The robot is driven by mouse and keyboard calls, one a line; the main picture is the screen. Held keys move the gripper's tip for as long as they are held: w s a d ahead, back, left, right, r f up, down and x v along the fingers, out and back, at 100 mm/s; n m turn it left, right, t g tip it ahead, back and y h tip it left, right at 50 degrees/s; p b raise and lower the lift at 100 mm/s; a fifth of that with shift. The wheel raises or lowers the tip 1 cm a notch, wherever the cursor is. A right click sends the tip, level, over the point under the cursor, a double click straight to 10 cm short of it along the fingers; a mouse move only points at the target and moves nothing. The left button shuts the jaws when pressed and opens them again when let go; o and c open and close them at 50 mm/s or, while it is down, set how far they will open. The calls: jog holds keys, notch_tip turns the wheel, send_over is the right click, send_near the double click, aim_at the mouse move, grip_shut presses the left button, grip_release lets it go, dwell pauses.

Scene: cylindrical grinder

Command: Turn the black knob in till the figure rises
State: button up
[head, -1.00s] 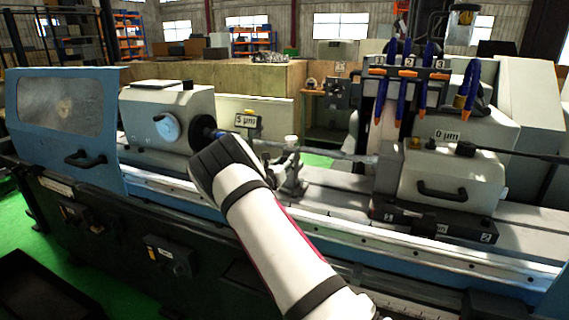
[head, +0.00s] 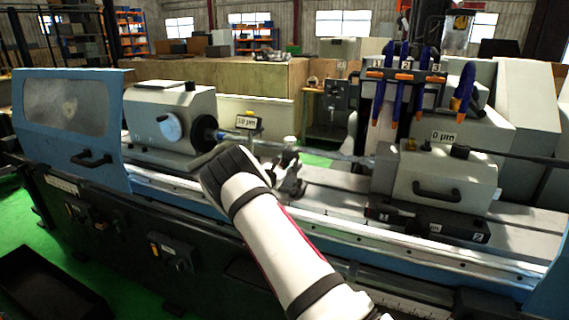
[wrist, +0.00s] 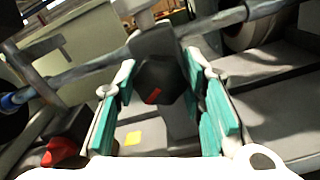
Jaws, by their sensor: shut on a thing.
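The black knob (wrist: 160,82), with a red mark on its face, sits between the teal-padded fingers of my gripper (wrist: 160,68) in the wrist view. My gripper is shut on it. In the head view my wrist hides the fingers and I cannot make out the knob. A small display (head: 246,122) behind the workpiece appears to read 10 µm, though the first digit is blurred. A second display (head: 444,137) at the right reads 0 µm.
A long shaft (head: 345,156) runs across the grinder close behind my gripper. The headstock (head: 172,105) stands left, and a grey housing with a handle (head: 440,178) right.

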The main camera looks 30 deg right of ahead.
dwell(0.4)
jog(key=o, duration=1.2)
jog(key=shift+a, duration=0.1)
jog(key=v, duration=1.2)
jog(key=shift+s, duration=0.1)
